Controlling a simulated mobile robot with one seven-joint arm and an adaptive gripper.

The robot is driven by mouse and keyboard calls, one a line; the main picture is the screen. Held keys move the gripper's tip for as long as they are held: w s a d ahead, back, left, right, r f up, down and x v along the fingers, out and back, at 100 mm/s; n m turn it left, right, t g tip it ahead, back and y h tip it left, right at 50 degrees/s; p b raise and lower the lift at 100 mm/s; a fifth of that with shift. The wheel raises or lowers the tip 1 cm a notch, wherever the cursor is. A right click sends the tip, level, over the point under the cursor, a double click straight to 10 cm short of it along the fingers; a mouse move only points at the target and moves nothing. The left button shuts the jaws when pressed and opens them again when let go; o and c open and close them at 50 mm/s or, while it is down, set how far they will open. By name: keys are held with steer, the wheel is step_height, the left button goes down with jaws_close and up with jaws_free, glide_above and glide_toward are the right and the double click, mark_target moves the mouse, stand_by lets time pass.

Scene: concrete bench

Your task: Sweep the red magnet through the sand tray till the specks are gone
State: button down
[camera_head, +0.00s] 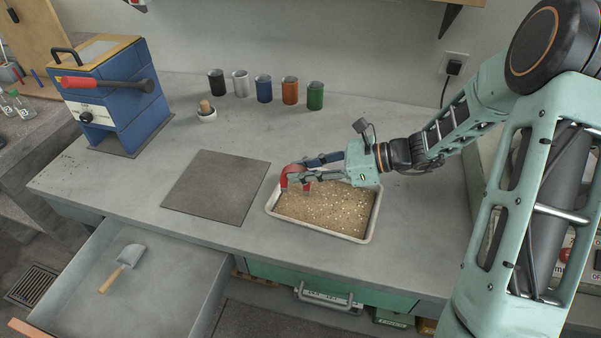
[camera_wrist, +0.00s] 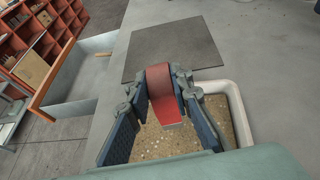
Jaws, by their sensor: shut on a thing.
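The sand tray (camera_head: 365,238) is a pale-rimmed shallow tray of tan sand on the bench, dotted with pale specks; dark specks are too small to tell. My gripper (camera_head: 299,178) is shut on the red magnet (camera_head: 288,178) over the tray's upper left part. The magnet is a red horseshoe with grey ends pointing down to the sand. I cannot tell if the ends touch the sand. In the wrist view the magnet (camera_wrist: 161,82) sits between my gripper's fingers (camera_wrist: 160,100), with the tray's rim (camera_wrist: 240,120) on the right.
A dark square mat (camera_head: 215,187) lies left of the tray. A blue box with a red handle (camera_head: 113,95) stands at the back left. An open drawer (camera_head: 150,290) holds a scoop (camera_head: 124,267).

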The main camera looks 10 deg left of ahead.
steer(key=shift+r+p, duration=2.05)
steer(key=shift+r, duration=0.65)
